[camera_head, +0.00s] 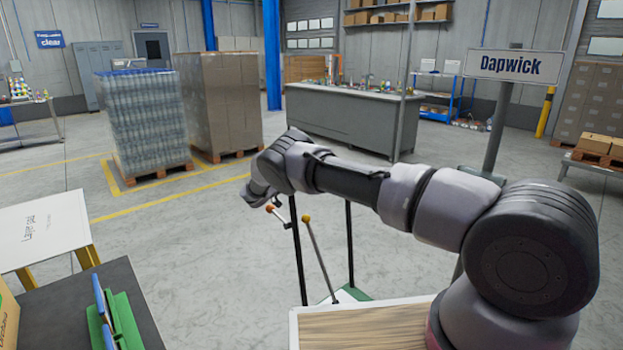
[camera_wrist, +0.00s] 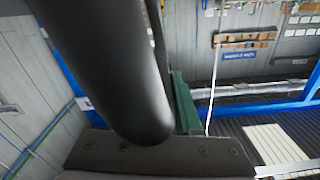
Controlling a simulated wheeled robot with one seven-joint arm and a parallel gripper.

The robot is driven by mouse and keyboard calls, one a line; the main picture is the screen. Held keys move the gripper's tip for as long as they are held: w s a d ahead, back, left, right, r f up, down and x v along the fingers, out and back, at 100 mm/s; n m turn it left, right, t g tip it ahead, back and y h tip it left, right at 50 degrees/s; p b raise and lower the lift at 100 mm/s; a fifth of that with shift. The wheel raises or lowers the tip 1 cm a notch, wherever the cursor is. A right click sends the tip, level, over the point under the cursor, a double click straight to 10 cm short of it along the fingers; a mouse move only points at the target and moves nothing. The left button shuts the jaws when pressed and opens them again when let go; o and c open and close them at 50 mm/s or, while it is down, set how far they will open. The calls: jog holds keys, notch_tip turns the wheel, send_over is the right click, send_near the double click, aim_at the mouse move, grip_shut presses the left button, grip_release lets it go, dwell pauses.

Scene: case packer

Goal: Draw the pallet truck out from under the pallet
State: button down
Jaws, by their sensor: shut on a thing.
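My gripper (camera_head: 255,196) is at the end of my outstretched arm in the middle of the head view. It is shut on a dark handle, whose orange end (camera_head: 270,208) shows beside it; I take this for the pallet truck's handle. A thick black cylinder (camera_wrist: 105,70) fills much of the wrist view, probably the same handle. The truck's body and forks cannot be made out. One wooden pallet (camera_head: 158,176) under shrink-wrapped bottles and another (camera_head: 228,155) under a tall wrapped load stand at the back left. I cannot tell which pallet the task means.
A wood-topped surface (camera_head: 365,325) is in front of me. A white board (camera_head: 45,230) and dark table (camera_head: 60,300) are at left. Open floor (camera_head: 190,240) lies between.

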jog(key=shift+w+a, duration=0.75)
jog(key=shift+w, duration=0.2)
jog(key=c, duration=0.6)
grip_release()
jog(key=v, duration=1)
jog(key=shift+s+a, duration=0.25)
jog(key=shift+a, duration=0.05)
jog(key=shift+s, duration=0.1)
